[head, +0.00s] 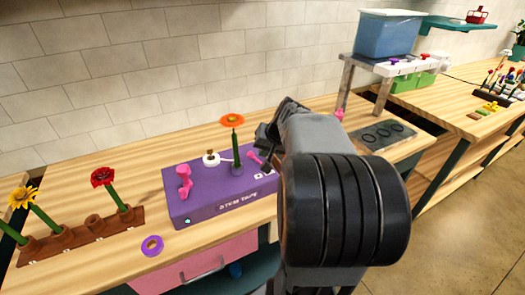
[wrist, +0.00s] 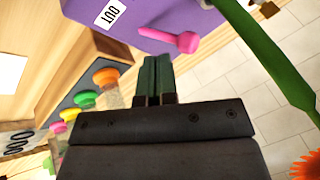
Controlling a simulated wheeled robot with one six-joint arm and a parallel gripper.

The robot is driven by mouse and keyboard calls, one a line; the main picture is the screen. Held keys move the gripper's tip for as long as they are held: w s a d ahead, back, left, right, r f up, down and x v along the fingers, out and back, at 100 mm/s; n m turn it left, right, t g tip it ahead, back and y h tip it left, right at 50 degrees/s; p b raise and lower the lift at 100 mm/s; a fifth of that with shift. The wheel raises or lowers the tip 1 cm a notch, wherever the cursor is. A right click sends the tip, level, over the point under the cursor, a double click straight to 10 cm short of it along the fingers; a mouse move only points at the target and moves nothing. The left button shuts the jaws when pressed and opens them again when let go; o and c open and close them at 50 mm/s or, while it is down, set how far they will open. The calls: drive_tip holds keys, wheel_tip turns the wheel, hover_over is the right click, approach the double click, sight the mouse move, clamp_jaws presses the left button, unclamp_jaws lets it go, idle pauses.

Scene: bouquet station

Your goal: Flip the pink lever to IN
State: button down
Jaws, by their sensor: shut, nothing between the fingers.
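The purple stem tape box (head: 215,207) sits on the wooden bench. A pink lever (head: 255,157) with a round end sticks out near its right end. In the wrist view the lever (wrist: 178,40) lies just past my fingertips, with a small visible gap. In the head view my gripper (head: 268,136) is partly hidden by my own arm, beside the lever.
An orange flower (head: 232,121) stands upright at the box, its green stem close to my gripper. A pink crank (head: 184,182) is on the box's left. A brown holder (head: 75,240) with flowers and a purple ring (head: 152,245) are left. A dark mat (head: 375,137) lies right.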

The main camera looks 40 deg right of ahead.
idle(0.3)
drive_tip(key=s+v, duration=0.1)
drive_tip(key=v, duration=1.2)
drive_tip(key=shift+s+d+f, duration=0.25)
